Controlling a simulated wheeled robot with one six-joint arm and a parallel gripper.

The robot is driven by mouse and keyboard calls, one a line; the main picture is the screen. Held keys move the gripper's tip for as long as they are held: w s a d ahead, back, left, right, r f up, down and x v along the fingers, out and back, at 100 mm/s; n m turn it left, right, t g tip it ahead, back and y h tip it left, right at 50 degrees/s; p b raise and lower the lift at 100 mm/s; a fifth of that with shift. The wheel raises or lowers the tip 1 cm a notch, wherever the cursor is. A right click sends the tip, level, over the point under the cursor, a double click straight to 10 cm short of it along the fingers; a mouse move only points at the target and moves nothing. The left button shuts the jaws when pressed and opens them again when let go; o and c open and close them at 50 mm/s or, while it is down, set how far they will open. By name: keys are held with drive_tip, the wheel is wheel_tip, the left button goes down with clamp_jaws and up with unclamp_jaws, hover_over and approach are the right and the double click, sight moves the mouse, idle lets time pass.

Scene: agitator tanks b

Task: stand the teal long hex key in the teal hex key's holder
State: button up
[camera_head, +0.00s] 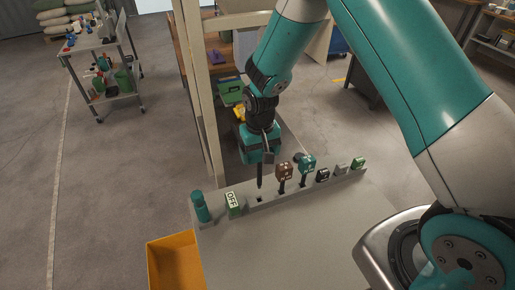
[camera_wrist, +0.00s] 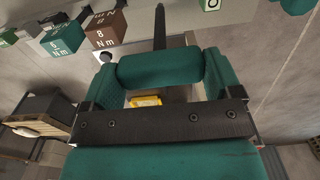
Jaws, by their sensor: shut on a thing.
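My gripper (camera_head: 262,157) is shut on the teal hex key, above the near rack. In the wrist view the teal handle (camera_wrist: 160,68) lies crosswise between the fingers. Its dark shaft (camera_wrist: 160,28) points away from the gripper; in the head view the shaft (camera_head: 259,176) hangs down roughly upright. A small dark opening (camera_head: 260,200) in the grey rack (camera_head: 247,209) lies just below the shaft, between the green OFF block and the brown block. The shaft tip appears just above the rack; whether it touches is unclear. No label on the opening is readable.
A yellow bin (camera_head: 176,262) is at the left; a post (camera_head: 207,120) stands behind.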

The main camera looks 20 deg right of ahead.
drive_tip(key=b, duration=0.4)
hover_over(259, 185)
drive_tip(key=shift+w+d+f, duration=0.15)
drive_tip(key=shift+f, duration=1.3)
drive_tip(key=shift+w+d+f, duration=0.1)
drive_tip(key=shift+f, duration=1.3)
drive_tip(key=shift+f+b, duration=0.2)
drive_tip(key=shift+b, duration=0.2)
drive_tip(key=shift+f+b, duration=1.75)
drive_tip(key=shift+f, duration=0.6)
drive_tip(key=o, duration=1.7)
drive_tip(key=shift+r, duration=0.1)
